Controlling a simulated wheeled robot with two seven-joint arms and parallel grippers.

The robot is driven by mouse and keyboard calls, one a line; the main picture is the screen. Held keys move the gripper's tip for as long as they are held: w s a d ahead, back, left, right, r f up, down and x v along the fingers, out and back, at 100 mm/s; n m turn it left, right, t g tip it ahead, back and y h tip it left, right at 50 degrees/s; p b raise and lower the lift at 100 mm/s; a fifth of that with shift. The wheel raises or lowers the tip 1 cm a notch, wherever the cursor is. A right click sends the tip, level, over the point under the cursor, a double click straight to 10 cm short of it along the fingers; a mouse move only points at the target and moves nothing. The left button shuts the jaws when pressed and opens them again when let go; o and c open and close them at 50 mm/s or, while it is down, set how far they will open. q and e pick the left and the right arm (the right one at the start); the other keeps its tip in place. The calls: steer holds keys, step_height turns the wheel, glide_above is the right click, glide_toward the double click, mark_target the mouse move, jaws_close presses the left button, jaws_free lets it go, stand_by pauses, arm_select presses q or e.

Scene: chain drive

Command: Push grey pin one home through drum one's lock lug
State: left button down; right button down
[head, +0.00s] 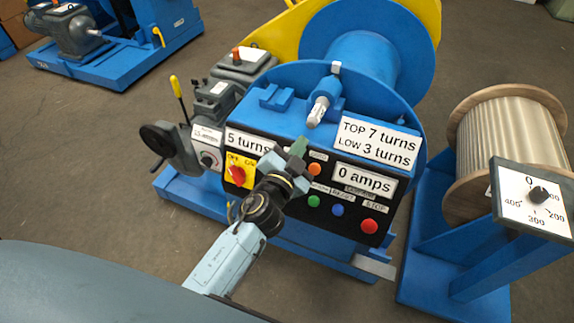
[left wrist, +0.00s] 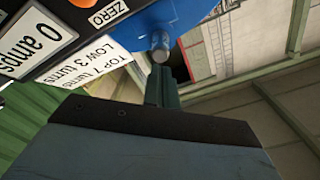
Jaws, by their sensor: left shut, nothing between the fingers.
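The grey pin (head: 317,112) sticks out of the blue lock lug (head: 334,99) on the top front of drum one (head: 362,63). Its near end points down towards me, and a good length stands proud of the lug. A small pale piece shows beyond the lug. My left gripper (head: 299,146) is shut and empty, just below the pin's near end. My right gripper is out of view.
The control panel (head: 318,172) with buttons and labels lies below the lug, close under my left gripper. A hand wheel and yellow-tipped lever (head: 178,88) stand left. A wooden-flanged rope reel (head: 510,125) and dial (head: 538,195) stand right.

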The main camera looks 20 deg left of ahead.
arm_select(q)
steer(key=s+b, duration=0.1)
steer(key=s, duration=1)
steer(key=shift+s+a, duration=0.2)
steer(key=shift+s, duration=0.05)
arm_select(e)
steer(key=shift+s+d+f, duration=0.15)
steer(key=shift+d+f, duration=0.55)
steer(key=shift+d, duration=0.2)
arm_select(q)
steer(key=s+f+n+g, duration=0.1)
steer(key=s+f+g, duration=0.3)
steer(key=f, duration=1.1)
steer(key=s+f+n+g, duration=0.1)
steer(key=s+f+g, duration=0.3)
steer(key=f, duration=1)
steer(key=s+a+f+n+g, duration=0.1)
steer(key=s+a+f+g, duration=0.2)
steer(key=s+f, duration=0.3)
steer(key=s+a+f+n+g, duration=0.1)
steer(key=s+a+f+g, duration=0.2)
steer(key=s+f, duration=0.4)
steer(key=s+a+f+n+g+y, duration=0.1)
steer(key=s+a+f, duration=0.4)
steer(key=s, duration=0.9)
steer(key=shift+a+f+g, duration=0.3)
steer(key=shift+f+g, duration=0.4)
steer(key=shift+g, duration=0.2)
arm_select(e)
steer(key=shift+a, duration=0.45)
